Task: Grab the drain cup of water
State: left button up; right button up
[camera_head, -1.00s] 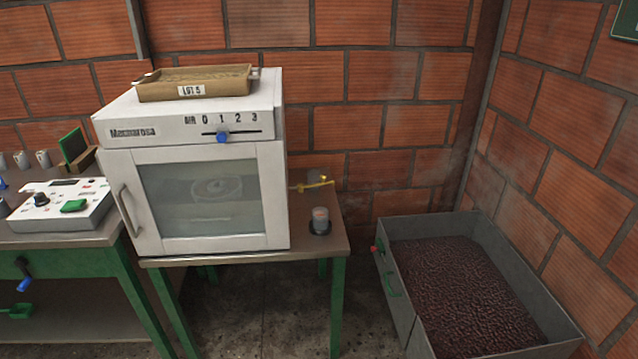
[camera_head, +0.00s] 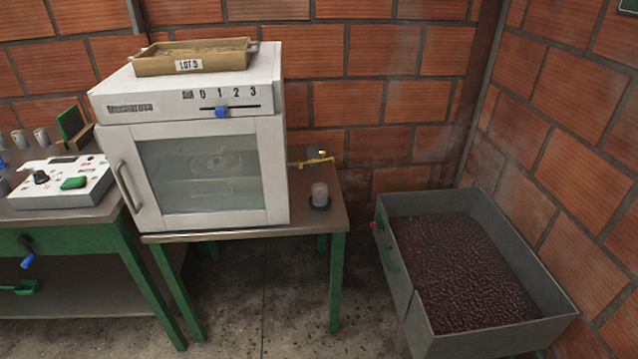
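A small clear cup (camera_head: 319,194) stands upright on a dark round base (camera_head: 320,206) near the front right of the metal-topped table (camera_head: 338,213). It is just right of a white oven-like machine (camera_head: 200,150). A yellow tap or pipe (camera_head: 313,162) sticks out behind the cup, at the machine's right side. How much water the cup holds is too small to tell. Neither of my grippers shows in the head view.
A wooden tray marked LOT 5 (camera_head: 194,57) lies on the machine. A grey bin of dark beans (camera_head: 568,312) stands on the floor at right. A green-legged workbench (camera_head: 100,214) with a white control box (camera_head: 60,183) is at left. Floor between table and bin is clear.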

aim_at(319, 190)
jog(key=i+j, duration=0.2)
jog(key=i, duration=0.2)
jog(key=i+j+z, duration=0.7)
jog(key=l+z, duration=0.1)
jog(key=z, duration=0.75)
jog(key=i+j, duration=0.1)
jog(key=j+u, duration=0.05)
